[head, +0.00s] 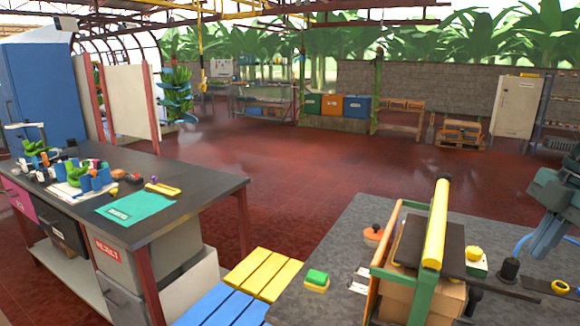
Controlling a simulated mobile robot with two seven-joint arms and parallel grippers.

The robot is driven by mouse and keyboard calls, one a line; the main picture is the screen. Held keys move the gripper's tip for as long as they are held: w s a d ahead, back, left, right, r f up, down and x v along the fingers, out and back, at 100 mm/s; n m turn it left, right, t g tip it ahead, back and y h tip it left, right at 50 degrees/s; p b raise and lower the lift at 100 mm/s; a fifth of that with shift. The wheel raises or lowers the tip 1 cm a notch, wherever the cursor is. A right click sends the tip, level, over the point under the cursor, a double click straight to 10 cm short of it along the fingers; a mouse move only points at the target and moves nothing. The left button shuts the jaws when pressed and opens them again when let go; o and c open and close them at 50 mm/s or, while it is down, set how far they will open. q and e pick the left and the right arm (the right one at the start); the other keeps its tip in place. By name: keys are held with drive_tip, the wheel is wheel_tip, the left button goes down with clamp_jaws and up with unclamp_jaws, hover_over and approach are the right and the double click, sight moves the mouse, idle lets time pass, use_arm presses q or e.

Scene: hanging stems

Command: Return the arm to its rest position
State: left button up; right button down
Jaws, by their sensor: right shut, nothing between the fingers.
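My right arm comes in at the right edge, and its teal-grey gripper (546,240) is shut and empty. It is over the right part of the grey worktop (340,240), near a black knob-like item (509,269), with no visible hold on anything. Part of this arm is cut off by the picture edge. My left gripper is not in view.
A yellow roller on a green frame (436,225) stands over cardboard boxes on the worktop, left of my gripper. A yellow-topped item (475,256) and a yellow ring (560,286) lie near. A dark table (210,187) with clutter stands left. The red floor (300,175) behind is open.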

drive_tip(key=s+a+f+m+t+y, duration=0.1)
drive_tip(key=f+m+t+y, duration=0.1)
drive_tip(key=f, duration=0.7)
drive_tip(key=s+a+f+m+t+y, duration=0.1)
drive_tip(key=s+f+m+t, duration=0.1)
drive_tip(key=f+t, duration=0.3)
drive_tip(key=s+a+f+m+t+y, duration=0.2)
drive_tip(key=f+m+t, duration=0.1)
drive_tip(key=f, duration=1)
drive_tip(key=shift+s+f+t+y, duration=0.1)
drive_tip(key=shift+f+t+y, duration=0.2)
drive_tip(key=shift+t, duration=0.3)
drive_tip(key=s+a+f+m+h, duration=0.1)
drive_tip(key=s+a+f+m, duration=0.2)
drive_tip(key=a, duration=0.4)
drive_tip(key=s+a+f+m+g+h, duration=0.1)
drive_tip(key=s+a+f+m+h, duration=0.1)
drive_tip(key=a+f, duration=0.3)
drive_tip(key=s+a+f+m+h, duration=0.1)
drive_tip(key=s+a+f+m, duration=0.2)
drive_tip(key=a, duration=0.5)
drive_tip(key=shift+s+a+f+m+g+h, duration=0.3)
drive_tip(key=shift+s+a+f+m+h, duration=0.15)
drive_tip(key=shift+s, duration=0.6)
drive_tip(key=shift+d, duration=0.1)
